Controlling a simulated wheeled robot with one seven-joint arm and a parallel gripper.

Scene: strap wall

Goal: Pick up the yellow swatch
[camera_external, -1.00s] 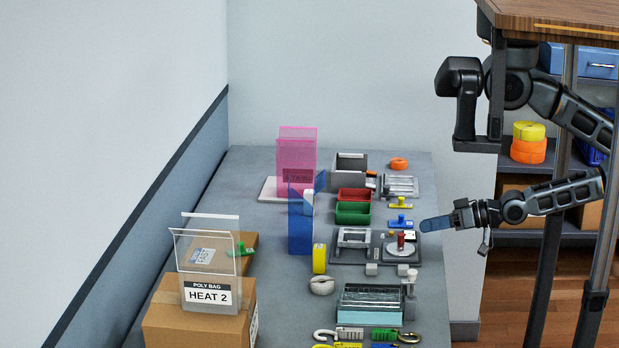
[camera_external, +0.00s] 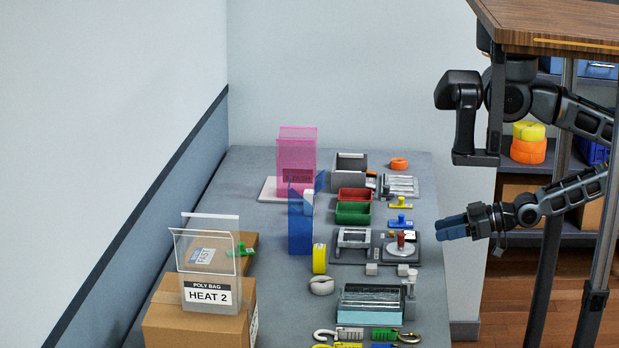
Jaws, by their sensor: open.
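A small flat yellow piece with an upright knob (camera_external: 401,203), which looks like the yellow swatch, lies on the right part of the grey table. A similar blue piece (camera_external: 400,223) lies just in front of it. My gripper (camera_external: 451,229) hangs in the air off the table's right edge, to the right of and lower in the picture than the yellow piece. Its blue fingers point left toward the table. They are apart and hold nothing. Nothing hides the yellow piece.
Red (camera_external: 354,194) and green (camera_external: 353,212) bins stand left of the yellow piece. A grey fixture with a round dial (camera_external: 402,254) stands in front, and an orange ring (camera_external: 399,163) lies behind. A blue upright panel (camera_external: 300,232) and a cardboard box (camera_external: 192,325) are farther left.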

